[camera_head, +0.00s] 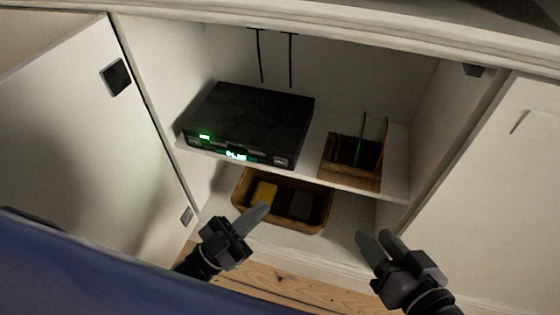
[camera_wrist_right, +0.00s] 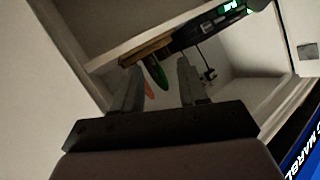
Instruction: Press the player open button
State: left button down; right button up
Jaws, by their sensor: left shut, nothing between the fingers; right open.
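The black player (camera_head: 250,120) sits on the upper shelf of an open white cabinet, with a green lit display (camera_head: 236,155) and small buttons on its front. Which of these is the open button is too small to tell. The player's lit front also shows at the top of the right wrist view (camera_wrist_right: 215,18). My left gripper (camera_head: 256,216) is shut and empty, below and in front of the player, apart from it. My right gripper (camera_head: 378,243) is open and empty, lower right of the player. Its fingers also show in the right wrist view (camera_wrist_right: 158,85).
A wooden box (camera_head: 350,182) with upright discs or cases stands right of the player on the shelf. A wooden tray (camera_head: 282,225) with a yellow item (camera_head: 264,193) lies below. Open cabinet doors flank both sides, left (camera_head: 90,140) and right (camera_head: 500,190).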

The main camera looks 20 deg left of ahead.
aim_at(280, 161)
pick_arm(q)
jog(key=w+b, duration=0.3)
jog(key=w, duration=0.5)
jog(key=shift+w+d+b, duration=0.2)
jog(key=shift+w+b, duration=0.15)
pick_arm(e)
jog(key=shift+s+d+f+n+t+h, duration=0.15)
jog(key=shift+d+n+t, duration=0.15)
jog(key=shift+d, duration=0.2)
jog(key=shift+s+d+n+t+h, duration=0.1)
jog(key=shift+d+n+t+h, duration=0.1)
jog(key=shift+d+t, duration=0.25)
dwell(0.8)
pick_arm(q)
jog(key=shift+w, duration=0.45)
pick_arm(e)
jog(key=shift+f, duration=0.2)
